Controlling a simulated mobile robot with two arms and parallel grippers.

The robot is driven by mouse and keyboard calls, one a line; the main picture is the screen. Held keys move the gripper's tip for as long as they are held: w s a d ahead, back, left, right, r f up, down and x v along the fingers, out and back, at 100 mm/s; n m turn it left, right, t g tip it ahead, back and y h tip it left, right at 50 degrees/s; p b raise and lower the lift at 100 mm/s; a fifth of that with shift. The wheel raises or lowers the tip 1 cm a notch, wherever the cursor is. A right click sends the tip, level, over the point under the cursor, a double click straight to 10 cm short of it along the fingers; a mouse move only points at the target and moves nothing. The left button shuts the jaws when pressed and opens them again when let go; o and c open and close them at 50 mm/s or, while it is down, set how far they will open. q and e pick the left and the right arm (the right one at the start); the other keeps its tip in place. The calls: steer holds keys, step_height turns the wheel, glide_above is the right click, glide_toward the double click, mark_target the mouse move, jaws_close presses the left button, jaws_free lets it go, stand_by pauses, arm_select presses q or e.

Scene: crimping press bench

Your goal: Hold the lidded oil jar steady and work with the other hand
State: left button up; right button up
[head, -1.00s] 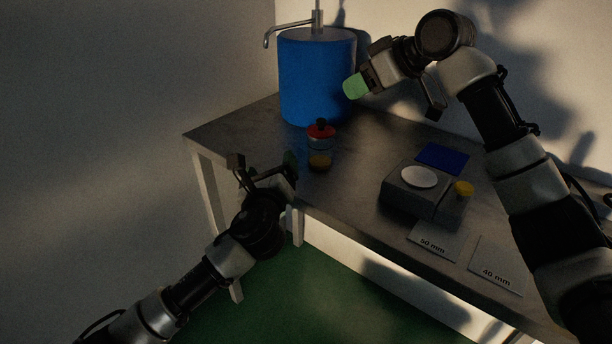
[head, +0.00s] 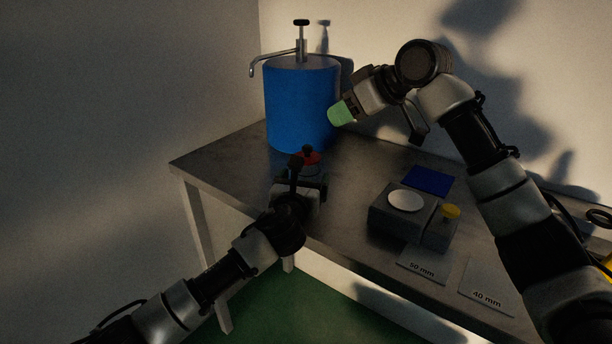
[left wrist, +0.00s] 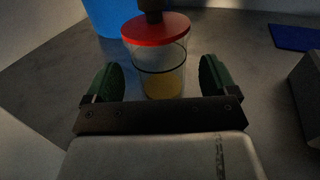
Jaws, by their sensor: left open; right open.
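The oil jar is clear, with a red lid and dark knob, and yellow shows in its lower part. In the head view its lid (head: 312,158) shows behind my left gripper (head: 300,178), which hides most of the body. In the left wrist view the jar (left wrist: 160,62) stands upright between the green pads of my open left gripper (left wrist: 161,80). A gap shows on each side. My right gripper (head: 343,112) is open and empty, raised in front of the blue drum's right side; its green pad shows.
A blue drum (head: 300,105) with a pump and spout stands behind the jar. To the right are a grey block (head: 385,218) with a white disc and yellow knob, a blue pad (head: 428,180), and cards marked 50 mm (head: 422,266) and 40 mm (head: 487,294).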

mark_target(308, 147)
arm_select(q)
steer(key=shift+x, duration=1.2)
steer(key=c, duration=1)
steer(key=shift+c, duration=0.2)
arm_select(e)
steer(key=shift+o, duration=2)
steer(key=shift+a, duration=0.25)
arm_select(q)
steer(key=shift+a, duration=0.1)
arm_select(e)
steer(key=o, duration=0.5)
steer(key=a+m+h, duration=0.1)
steer(key=a+m+g+h, duration=0.1)
steer(key=a+m+h, duration=0.1)
steer(key=w+a+m+h, duration=0.1)
steer(key=m+h, duration=0.1)
steer(key=shift+a+g, duration=0.2)
steer(key=shift+g, duration=0.1)
steer(key=w+f, duration=0.1)
steer(key=f, duration=0.2)
steer(key=w+a+f+m+h, duration=0.1)
steer(key=f, duration=0.3)
steer(key=w+a+f+m+h, duration=0.1)
steer(key=w+f, duration=0.1)
steer(key=f, duration=0.1)
steer(key=shift+a+f, duration=0.15)
steer(key=shift+f, duration=0.2)
